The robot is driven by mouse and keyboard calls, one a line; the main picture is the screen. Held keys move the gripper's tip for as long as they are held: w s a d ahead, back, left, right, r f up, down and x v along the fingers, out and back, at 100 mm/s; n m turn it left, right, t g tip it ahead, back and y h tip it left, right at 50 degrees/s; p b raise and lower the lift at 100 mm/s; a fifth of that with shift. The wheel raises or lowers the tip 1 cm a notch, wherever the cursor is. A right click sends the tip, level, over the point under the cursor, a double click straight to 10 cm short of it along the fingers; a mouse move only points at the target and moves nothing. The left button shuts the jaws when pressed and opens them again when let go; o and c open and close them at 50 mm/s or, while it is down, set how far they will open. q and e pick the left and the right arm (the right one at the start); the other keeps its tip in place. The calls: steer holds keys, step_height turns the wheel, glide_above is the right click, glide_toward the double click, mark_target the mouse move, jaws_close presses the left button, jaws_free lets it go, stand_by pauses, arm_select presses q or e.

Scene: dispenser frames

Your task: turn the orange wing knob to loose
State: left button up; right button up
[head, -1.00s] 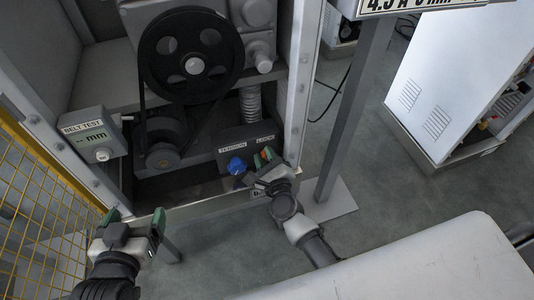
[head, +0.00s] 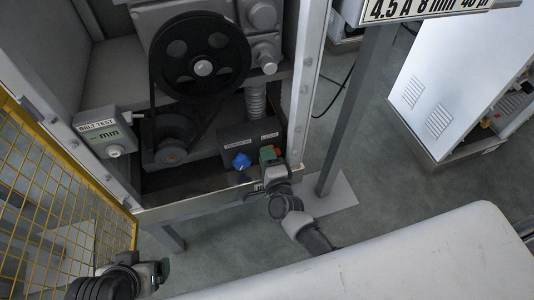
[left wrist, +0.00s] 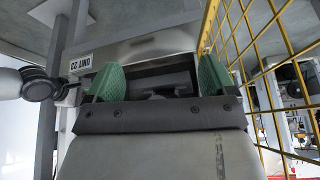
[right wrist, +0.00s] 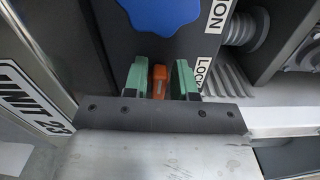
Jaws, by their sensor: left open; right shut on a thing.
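The orange wing knob (right wrist: 158,82) shows in the right wrist view between the two green fingers of my right gripper (right wrist: 159,80), below the LOCK label. The fingers are shut on its wing, which points along them. In the head view my right gripper (head: 271,158) is at the LOCK end of the dark tension box (head: 236,137) and hides most of the knob. A blue knob (head: 241,161) sits left of it under the TENSION label. My left gripper (left wrist: 158,80) is open and empty; the left wrist view shows its green fingers wide apart.
A large black pulley (head: 200,60) with a belt is above the box. A BELT TEST meter (head: 107,132) is on the left of the cabinet frame. Yellow mesh fencing (head: 60,190) stands at the left, close to my left arm. A grey post (head: 350,110) stands at right.

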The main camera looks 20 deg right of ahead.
arm_select(q)
steer(key=shift+s+a+f+g, duration=0.1)
steer(key=shift+s+a+g, duration=0.1)
steer(key=shift+s+g, duration=0.45)
arm_select(e)
steer(key=shift+f+n, duration=0.15)
steer(key=shift+n, duration=0.45)
arm_select(q)
steer(key=shift+s, duration=0.1)
arm_select(e)
steer(key=o, duration=0.7)
steer(key=shift+s, duration=0.1)
arm_select(q)
steer(key=shift+s+a+r+g+p, duration=0.25)
steer(key=shift+s+r+p, duration=0.4)
steer(key=shift+p, duration=0.35)
arm_select(e)
steer(key=s, duration=1)
steer(key=shift+s+d, duration=0.15)
steer(key=shift+s, duration=0.2)
arm_select(q)
steer(key=shift+w, duration=0.1)
